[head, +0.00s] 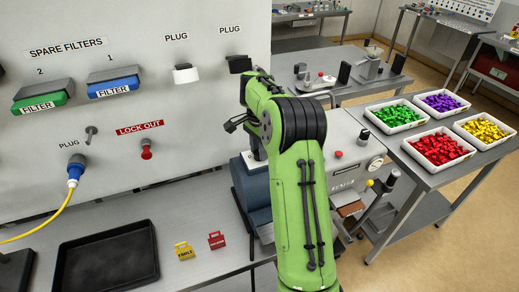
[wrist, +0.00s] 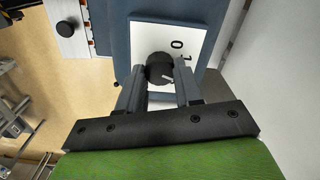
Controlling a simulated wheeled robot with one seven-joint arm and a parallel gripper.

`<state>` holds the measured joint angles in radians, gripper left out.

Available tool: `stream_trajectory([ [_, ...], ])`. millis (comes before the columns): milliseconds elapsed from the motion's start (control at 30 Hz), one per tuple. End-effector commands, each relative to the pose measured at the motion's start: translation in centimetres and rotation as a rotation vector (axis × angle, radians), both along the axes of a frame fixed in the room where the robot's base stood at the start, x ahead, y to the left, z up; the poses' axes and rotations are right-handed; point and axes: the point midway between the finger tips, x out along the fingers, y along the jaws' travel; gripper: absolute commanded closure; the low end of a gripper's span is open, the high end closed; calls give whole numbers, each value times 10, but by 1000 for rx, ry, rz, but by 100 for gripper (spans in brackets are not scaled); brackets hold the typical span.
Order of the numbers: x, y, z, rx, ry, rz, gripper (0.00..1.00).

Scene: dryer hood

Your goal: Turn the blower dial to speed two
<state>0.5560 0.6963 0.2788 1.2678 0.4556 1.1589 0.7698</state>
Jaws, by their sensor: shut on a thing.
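The blower dial (wrist: 158,66) is a round black knob with a short white mark, on a white plate (wrist: 193,36) in the wrist view. The numbers 0 and 1 show on the plate; a 2 is not readable. The white mark points to the lower right in that view, and I cannot tell which number it lines up with. My gripper (wrist: 162,72) is shut on the dial, one finger on each side. In the head view, the white plate (head: 252,166) shows on top of a blue housing (head: 257,188); my arm hides most of the dial.
A grey panel (head: 110,130) with filters, plugs and a red lock-out stands left of my arm. A machine with a gauge (head: 375,164) stands right of my arm. Trays of coloured parts (head: 440,147) are farther right.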

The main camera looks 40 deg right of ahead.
Motion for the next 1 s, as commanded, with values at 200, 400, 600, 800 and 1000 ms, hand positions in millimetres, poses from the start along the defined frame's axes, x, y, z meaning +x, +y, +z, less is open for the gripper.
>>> stream_trajectory([
  [200,0,-1,1,-3,-4,-16,96],
  [400,0,-1,1,-3,-3,-16,96],
  [600,0,-1,1,-3,-3,-15,47],
  [800,0,-1,0,-1,-1,-14,40],
  [1000,0,0,9,-2,-2,-13,40],
])
